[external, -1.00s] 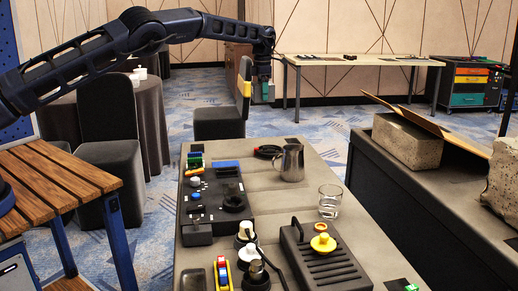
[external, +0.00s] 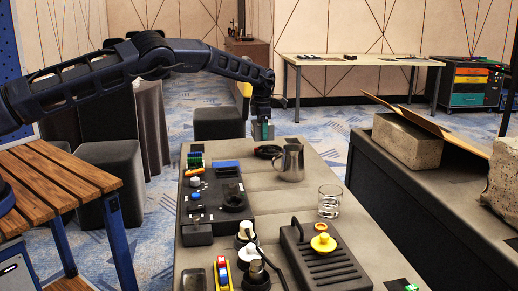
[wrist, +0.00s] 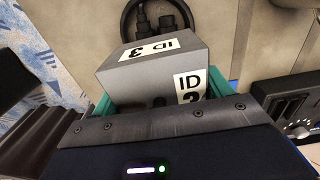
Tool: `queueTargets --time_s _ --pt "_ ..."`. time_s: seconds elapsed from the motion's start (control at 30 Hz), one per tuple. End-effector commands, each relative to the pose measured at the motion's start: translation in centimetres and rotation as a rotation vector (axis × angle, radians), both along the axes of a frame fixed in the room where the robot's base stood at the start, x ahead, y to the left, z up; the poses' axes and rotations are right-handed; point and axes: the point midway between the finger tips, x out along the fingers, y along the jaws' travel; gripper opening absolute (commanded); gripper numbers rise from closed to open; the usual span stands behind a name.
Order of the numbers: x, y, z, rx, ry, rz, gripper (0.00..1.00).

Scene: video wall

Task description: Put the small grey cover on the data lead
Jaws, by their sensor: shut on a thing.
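My gripper (external: 262,138) is shut on the small grey cover (wrist: 155,62), a grey box with white "ID 3" labels. In the wrist view the cover sits between the green fingers (wrist: 153,100). The data lead, a black coiled cable (external: 267,152), lies at the far end of the table. In the wrist view its dark connectors (wrist: 158,22) show just beyond the cover. The cover is above the far table end, close to the lead; the exact gap cannot be told. The cover hides part of the lead in the wrist view.
A metal jug (external: 289,163) stands right of the lead, with a glass (external: 329,201) nearer. A black panel (external: 214,200) with knobs lies along the left of the table (external: 275,210). A ribbed black box (external: 325,262) stands at the front right.

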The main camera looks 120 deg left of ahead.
Motion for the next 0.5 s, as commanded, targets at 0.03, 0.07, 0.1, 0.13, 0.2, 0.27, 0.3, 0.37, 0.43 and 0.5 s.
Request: queueTargets --time_s 0.03,0.07,0.1,0.13,0.2,0.27,0.3,0.37,0.43,0.5 --pt "0.0 0.0 -0.2 0.0 0.0 0.0 0.54" --pt "0.0 0.0 -0.3 0.0 0.0 0.0 0.54" --pt "0.0 0.0 -0.7 0.0 0.0 0.0 0.54" --pt "0.0 0.0 -1.0 -0.001 0.0 0.0 0.54" --pt "0.0 0.0 -1.9 -0.001 0.0 0.0 0.54" --pt "0.0 0.0 -2.9 -0.002 0.001 0.0 0.54" --pt "0.0 0.0 -3.4 -0.001 0.001 0.0 0.54" --pt "0.0 0.0 -4.0 -0.001 0.001 0.0 0.54" --pt "0.0 0.0 -4.2 0.0 0.0 0.0 0.54" --pt "0.0 0.0 -4.2 0.0 0.0 0.0 0.54"
